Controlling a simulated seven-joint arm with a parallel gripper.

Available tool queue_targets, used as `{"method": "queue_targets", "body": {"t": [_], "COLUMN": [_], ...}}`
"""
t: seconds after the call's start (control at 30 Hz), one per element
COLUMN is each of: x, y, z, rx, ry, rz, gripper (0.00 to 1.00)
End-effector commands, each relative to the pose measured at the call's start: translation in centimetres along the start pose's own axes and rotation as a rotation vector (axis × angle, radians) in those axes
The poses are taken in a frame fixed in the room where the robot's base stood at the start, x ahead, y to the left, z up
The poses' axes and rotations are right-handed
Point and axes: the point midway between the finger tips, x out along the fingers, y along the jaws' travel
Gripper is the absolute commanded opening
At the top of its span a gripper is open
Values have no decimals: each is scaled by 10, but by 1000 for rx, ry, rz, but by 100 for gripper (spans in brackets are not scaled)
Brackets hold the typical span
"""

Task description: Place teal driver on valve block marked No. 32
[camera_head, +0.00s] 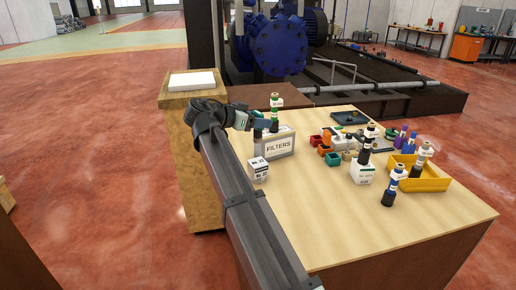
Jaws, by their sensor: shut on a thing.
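My gripper (262,122) is at the far left part of the table, behind and above the FILTERS box. It appears to be closed around a slim upright item with a green band and white top (276,102), but the fingers are small and partly hidden. I cannot clearly tell which item is the teal driver. A white block with dark print (258,171) stands at the table's left edge. Another white block with dark print (363,174) stands near the middle, with a dark, white-topped item upright on it. I cannot read a No. 32 on either.
The FILTERS box (279,149) stands just below my gripper. Small red, orange and green bins (333,159) sit centrally. A yellow tray (434,182) and several upright bottle-like items stand at the right. The table's (330,225) front is clear.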

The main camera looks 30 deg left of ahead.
Motion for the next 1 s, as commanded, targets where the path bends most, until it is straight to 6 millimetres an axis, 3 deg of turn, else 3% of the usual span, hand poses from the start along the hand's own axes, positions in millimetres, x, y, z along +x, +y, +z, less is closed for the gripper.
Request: {"method": "queue_targets", "body": {"t": [0.2, 0.63, 1.0], "x": [12, 26, 27], "y": [1, 1, 0], "z": [33, 71, 74], "rx": [-2, -1, 0], "ry": [0, 1, 1], "rz": [2, 1, 1], "gripper": [18, 18, 18]}}
